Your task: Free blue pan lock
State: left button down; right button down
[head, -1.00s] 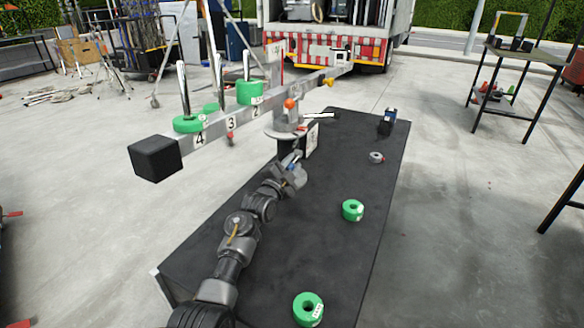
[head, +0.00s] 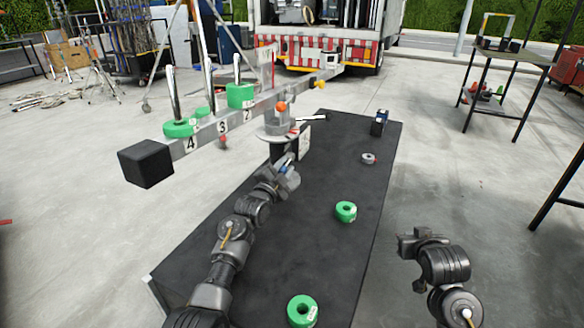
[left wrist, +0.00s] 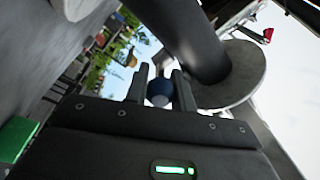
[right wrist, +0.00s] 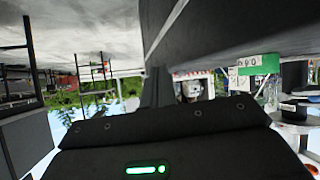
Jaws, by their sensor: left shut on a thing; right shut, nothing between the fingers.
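The blue pan lock knob (left wrist: 159,90) sits between the fingertips of my left gripper (left wrist: 160,82) in the left wrist view. The gripper is shut on it. In the head view my left gripper (head: 287,176) is at the pan head's column, below the crane arm, and a bit of blue shows there. The grey pan head (head: 281,124) stands at the far left of the black table and carries the crane arm (head: 263,103). My right gripper (head: 408,242) is off the table's right edge; it is shut and empty, and shows in the right wrist view (right wrist: 157,88).
Two green weights (head: 301,310) (head: 346,211), a small grey ring (head: 368,158) and a black device (head: 379,122) are on the black table (head: 300,245). The crane arm carries green weights on upright posts (head: 180,127) and a black block (head: 146,163).

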pick_arm(q)
jog(key=shift+f, duration=0.1)
pick_arm(e)
jog(key=w+a+r+m, duration=0.1)
jog(key=w+a+r, duration=0.1)
jog(key=a, duration=0.2)
jog(key=w+a+r+m+t+y, duration=0.1)
jog(key=a+r, duration=0.1)
jog(key=a, duration=0.1)
jog(key=w+a+r+m+y, duration=0.1)
jog(key=w+a+r, duration=0.1)
jog(key=a, duration=0.2)
jog(key=shift+w+a+r+m, duration=0.3)
jog(key=shift+m, duration=0.1)
jog(key=w+a+r+m+t+y, duration=0.1)
jog(key=a+r+m+y, duration=0.2)
jog(key=a, duration=0.5)
jog(key=a+r+m, duration=0.2)
jog(key=a+r, duration=0.4)
jog(key=a, duration=0.2)
jog(key=s+a+f+x, duration=0.1)
jog(key=x, duration=1.2)
jog(key=shift+w+a+f, duration=0.15)
jog(key=shift+a+f, duration=0.1)
